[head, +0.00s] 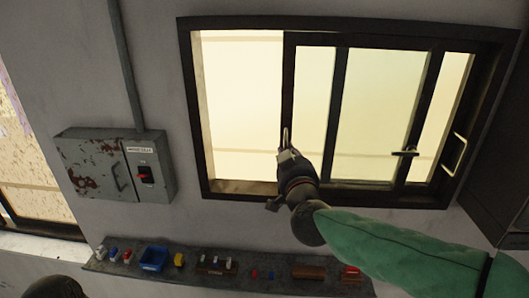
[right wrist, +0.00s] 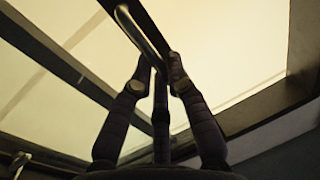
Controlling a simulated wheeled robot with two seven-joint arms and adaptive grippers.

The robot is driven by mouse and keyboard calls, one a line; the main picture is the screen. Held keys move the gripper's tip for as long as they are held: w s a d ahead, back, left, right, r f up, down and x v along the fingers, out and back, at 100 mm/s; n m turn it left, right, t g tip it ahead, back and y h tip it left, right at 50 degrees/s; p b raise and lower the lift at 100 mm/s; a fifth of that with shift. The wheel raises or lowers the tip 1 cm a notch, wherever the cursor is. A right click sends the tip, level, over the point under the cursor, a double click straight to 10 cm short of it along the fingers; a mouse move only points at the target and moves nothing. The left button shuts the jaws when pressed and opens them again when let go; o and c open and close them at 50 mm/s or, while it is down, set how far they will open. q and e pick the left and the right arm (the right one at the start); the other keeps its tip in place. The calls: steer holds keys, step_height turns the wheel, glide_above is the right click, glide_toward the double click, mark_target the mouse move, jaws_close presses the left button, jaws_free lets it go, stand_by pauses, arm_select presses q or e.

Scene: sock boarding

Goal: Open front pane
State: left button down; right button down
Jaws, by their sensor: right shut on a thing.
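The sliding window is set in a dark frame (head: 350,22) on the wall. Its front pane (head: 312,100) has a dark left upright, which stands some way right of the frame's left side. A slim metal handle (head: 286,137) is on that upright; it also shows in the right wrist view (right wrist: 142,36). My right gripper (head: 287,152) is shut on this handle, with its fingertips (right wrist: 157,66) on either side of the bar in the right wrist view.
A second handle (head: 459,155) and a small latch (head: 404,153) sit at the window's right. A grey electrical box (head: 98,168) is on the wall to the left. Below, a narrow shelf (head: 215,278) holds a blue bin (head: 153,258) and several small items. A dark cabinet (head: 500,130) stands at right.

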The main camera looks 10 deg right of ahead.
steer(key=shift+s+d+f, duration=0.1)
steer(key=shift+s+d, duration=0.2)
steer(key=shift+d, duration=0.55)
steer(key=c, duration=1.2)
jaws_free()
steer(key=s, duration=0.4)
steer(key=s+a, duration=0.1)
steer(key=s, duration=0.7)
steer(key=shift+a, duration=0.2)
steer(key=shift+w, duration=0.1)
